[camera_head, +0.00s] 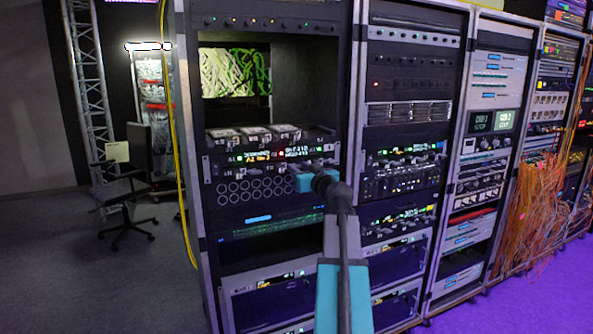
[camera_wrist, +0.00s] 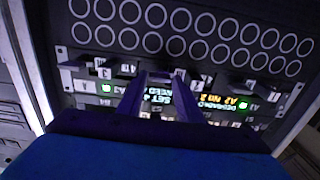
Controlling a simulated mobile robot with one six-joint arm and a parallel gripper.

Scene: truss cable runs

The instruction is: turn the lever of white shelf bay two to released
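My gripper (camera_head: 298,174) is in front of the tall rack on the left, close to a strip with small displays (camera_head: 268,154). In the wrist view the two dark fingers of my gripper (camera_wrist: 163,77) stand apart with a gap between them, and nothing shows held. The strip appears upside down there, with pale labelled tabs (camera_wrist: 103,68), green lights and white and orange text. The fingers overlap its middle; I cannot tell whether they touch it. A shelf with several white-topped units (camera_head: 253,133) sits just above the strip. I cannot make out which lever is bay two or its position.
A panel of round ports (camera_head: 255,190) lies just below the strip. A yellow cable (camera_head: 178,130) hangs along the rack's left edge. A chair (camera_head: 125,190) stands at left on open floor. More racks run to the right, with orange cables (camera_head: 535,205) hanging out.

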